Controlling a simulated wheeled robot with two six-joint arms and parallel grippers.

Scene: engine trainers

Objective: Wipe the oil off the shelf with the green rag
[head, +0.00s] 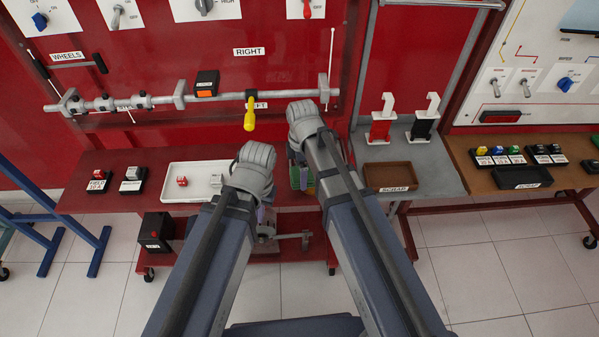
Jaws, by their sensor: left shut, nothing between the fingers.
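My left gripper (265,222) points down at the front edge of the dark red shelf (120,159), mostly hidden by its own wrist. It is shut and empty. A small green patch (308,183) shows between the two forearms, partly covered by the right arm. I cannot tell whether it is the green rag. No oil can be made out on the visible part of the shelf; my arms hide part of it.
A white tray (178,192) with small parts and two labelled blocks stand on the shelf. A silver bar (150,100) and a yellow-handled tool (250,115) are on the red wall behind.

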